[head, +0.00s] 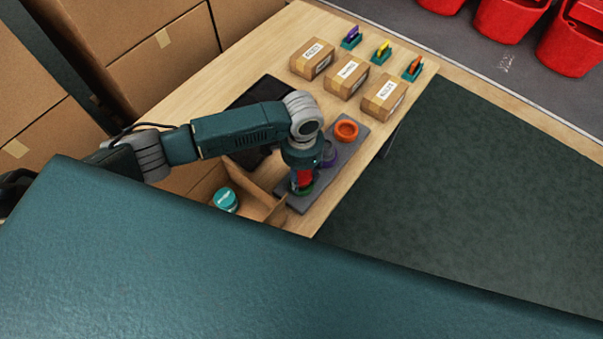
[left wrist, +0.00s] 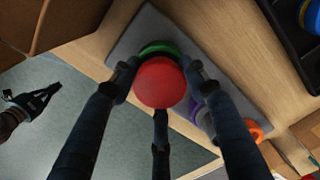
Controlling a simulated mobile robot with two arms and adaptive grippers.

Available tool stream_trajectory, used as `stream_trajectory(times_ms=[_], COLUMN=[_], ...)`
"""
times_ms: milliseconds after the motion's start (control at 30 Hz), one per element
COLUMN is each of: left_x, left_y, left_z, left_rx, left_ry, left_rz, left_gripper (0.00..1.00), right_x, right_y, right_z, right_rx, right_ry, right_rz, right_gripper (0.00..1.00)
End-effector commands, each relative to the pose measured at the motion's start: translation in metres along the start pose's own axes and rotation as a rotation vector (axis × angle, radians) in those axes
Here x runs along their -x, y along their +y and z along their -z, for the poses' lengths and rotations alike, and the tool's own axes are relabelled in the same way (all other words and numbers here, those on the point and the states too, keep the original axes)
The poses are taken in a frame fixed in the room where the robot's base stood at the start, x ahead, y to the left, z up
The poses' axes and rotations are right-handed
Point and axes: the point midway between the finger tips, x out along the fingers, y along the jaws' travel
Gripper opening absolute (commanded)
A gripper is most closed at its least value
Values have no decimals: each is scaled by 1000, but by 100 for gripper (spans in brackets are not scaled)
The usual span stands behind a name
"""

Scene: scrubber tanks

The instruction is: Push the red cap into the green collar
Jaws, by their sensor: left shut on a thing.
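The red cap (head: 305,178) is held in my left gripper (head: 301,183), whose fingers close around it from the sides. In the left wrist view the red cap (left wrist: 160,83) is large, round and between the fingertips. The green collar (head: 303,190) sits at the near end of a grey board, just below the cap. In the left wrist view the green collar (left wrist: 158,48) shows as an arc beyond the cap, which covers much of it. I cannot tell whether cap and collar touch. A dark gripper, apparently my right (left wrist: 36,100), shows far off, its jaws unclear.
The grey board (left wrist: 128,47) also bears a purple collar (head: 330,155) and an orange collar (head: 346,130). An open cardboard box (head: 262,203) with a teal-lidded tub (head: 226,199) stands left of the board. Labelled boxes (head: 346,76) and a black tray (head: 254,93) are farther back.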

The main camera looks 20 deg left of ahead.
Motion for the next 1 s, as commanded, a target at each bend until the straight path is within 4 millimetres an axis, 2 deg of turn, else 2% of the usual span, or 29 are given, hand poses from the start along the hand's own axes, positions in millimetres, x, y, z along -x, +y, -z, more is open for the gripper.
stream_trajectory(times_ms=[1000], left_x=[-14], left_y=[2], left_z=[-5], left_rx=[0], left_ry=[-10], left_rz=[-2], left_gripper=[27], right_x=[2], right_y=[0], right_z=[1], right_rx=[-1], right_ry=[0], right_rz=[0], right_gripper=[0])
